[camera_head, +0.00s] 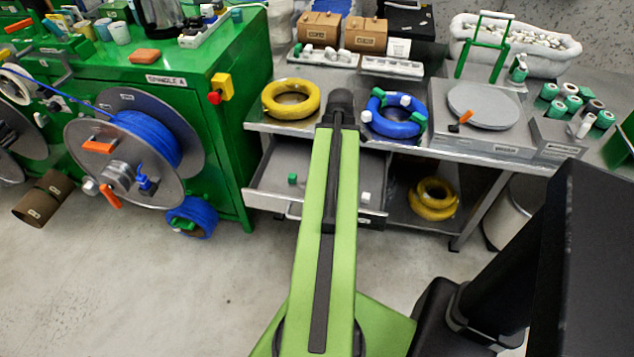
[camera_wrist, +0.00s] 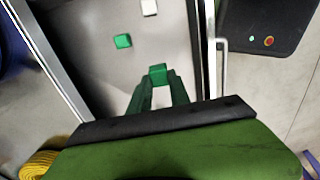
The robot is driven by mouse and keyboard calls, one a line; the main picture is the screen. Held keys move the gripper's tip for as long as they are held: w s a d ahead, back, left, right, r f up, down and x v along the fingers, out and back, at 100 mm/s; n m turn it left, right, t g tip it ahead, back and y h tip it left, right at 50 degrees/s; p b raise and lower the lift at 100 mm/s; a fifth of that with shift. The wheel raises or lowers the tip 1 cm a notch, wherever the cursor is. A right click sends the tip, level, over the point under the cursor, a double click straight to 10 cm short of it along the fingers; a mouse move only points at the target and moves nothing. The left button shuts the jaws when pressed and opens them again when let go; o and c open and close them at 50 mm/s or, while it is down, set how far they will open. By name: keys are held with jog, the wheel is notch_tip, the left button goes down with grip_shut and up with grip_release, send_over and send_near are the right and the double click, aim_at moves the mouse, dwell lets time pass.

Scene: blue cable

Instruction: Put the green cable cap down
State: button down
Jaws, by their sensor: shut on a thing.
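My gripper (camera_wrist: 158,84) shows in the wrist view, its two green fingers shut on a green cable cap (camera_wrist: 158,71) at their tips. Behind it is the inside of an open grey drawer (camera_wrist: 85,22); I cannot tell the height of the held cap above its floor. Another green cap (camera_wrist: 123,41) and a white cap (camera_wrist: 149,7) lie apart in the drawer. In the head view, the pulled-out drawer (camera_head: 268,187) holds a green cap (camera_head: 292,179) and a white cap (camera_head: 365,197). My arm hides the gripper and the held cap there.
The drawer's handle (camera_wrist: 222,75) runs along its front. Above it, the metal bench carries a yellow coil (camera_head: 290,99), a blue coil (camera_head: 394,114) with green and white caps, and a grey turntable (camera_head: 486,107). A green machine (camera_head: 225,130) with a blue cable reel stands left.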

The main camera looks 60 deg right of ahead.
jog(key=w+f+b, duration=0.1)
jog(key=w, duration=0.1)
jog(key=w+f+b, duration=0.1)
jog(key=w+f, duration=0.1)
jog(key=w, duration=0.1)
jog(key=w+f+b, duration=0.2)
jog(key=w, duration=0.1)
jog(key=shift+w+f, duration=0.2)
jog(key=shift+f, duration=0.05)
jog(key=shift+w, duration=0.4)
notch_tip(320, 180, down, 4)
jog(key=b, duration=0.4)
jog(key=shift+f+b, duration=0.25)
jog(key=shift+b, duration=0.05)
jog(key=shift+r, duration=0.25)
jog(key=c, duration=1.7)
grip_release()
jog(key=shift+f, duration=0.25)
jog(key=o, duration=0.5)
jog(key=shift+r, duration=0.1)
jog(key=shift+r, duration=0.1)
